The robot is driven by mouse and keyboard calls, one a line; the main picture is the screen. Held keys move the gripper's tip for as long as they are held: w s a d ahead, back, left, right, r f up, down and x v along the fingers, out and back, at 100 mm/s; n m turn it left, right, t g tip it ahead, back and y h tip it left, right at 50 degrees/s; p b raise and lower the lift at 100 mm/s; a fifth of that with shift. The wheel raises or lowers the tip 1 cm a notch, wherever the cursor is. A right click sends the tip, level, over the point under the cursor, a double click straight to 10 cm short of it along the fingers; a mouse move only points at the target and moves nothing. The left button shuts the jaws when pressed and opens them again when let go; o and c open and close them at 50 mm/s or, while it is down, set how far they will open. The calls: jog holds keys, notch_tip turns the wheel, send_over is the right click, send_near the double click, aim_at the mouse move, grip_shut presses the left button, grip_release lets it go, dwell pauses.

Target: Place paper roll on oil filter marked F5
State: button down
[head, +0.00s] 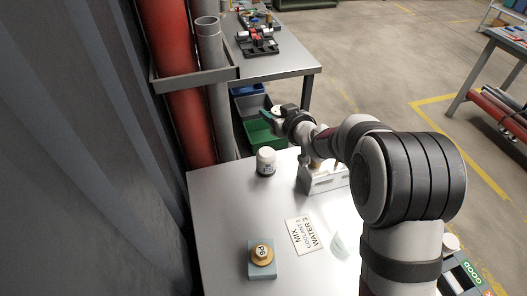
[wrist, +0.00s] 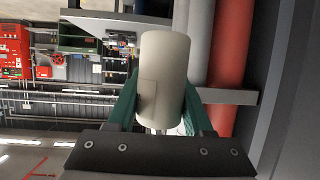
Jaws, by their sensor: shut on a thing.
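My gripper (head: 273,115) is at the end of my outstretched arm, above the far end of the steel table. In the wrist view my gripper (wrist: 160,102) has its green fingers on both sides of an off-white cylinder, the paper roll (wrist: 164,62), and is shut on it. The roll is clear of the table. A gold, round-topped object (head: 262,261) with a white round label sits on a blue-grey block at the near end. A white jar with a dark band (head: 266,156) stands below my gripper. The labels are too small to read surely, so I cannot tell which is F5.
A card reading "MIX COOLANT 3 WATER 2" (head: 305,235) lies mid-table (head: 215,225). A grey holder (head: 322,182) stands under my arm. Red and grey pipes (head: 180,85) rise at the left. Green and blue bins (head: 262,135) sit beyond the table's far edge.

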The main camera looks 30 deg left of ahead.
jog(key=w+d+n+g+y, duration=0.1)
jog(key=w+d+n+g, duration=0.1)
jog(key=d, duration=0.5)
jog(key=a+f, duration=0.2)
jog(key=a, duration=0.1)
jog(key=s+a+f, duration=0.1)
jog(key=a+f, duration=0.1)
jog(key=a, duration=0.2)
jog(key=a+f, duration=0.2)
jog(key=a, duration=0.2)
jog(key=shift+s+f, duration=0.15)
jog(key=shift+f, duration=0.05)
jog(key=shift+a+f, duration=0.15)
jog(key=shift+f, duration=0.2)
notch_tip(320, 180, down, 3)
jog(key=shift+f, duration=0.15)
jog(key=shift+f, duration=0.15)
jog(key=shift+c, duration=1.5)
grip_release()
jog(key=v, duration=1.2)
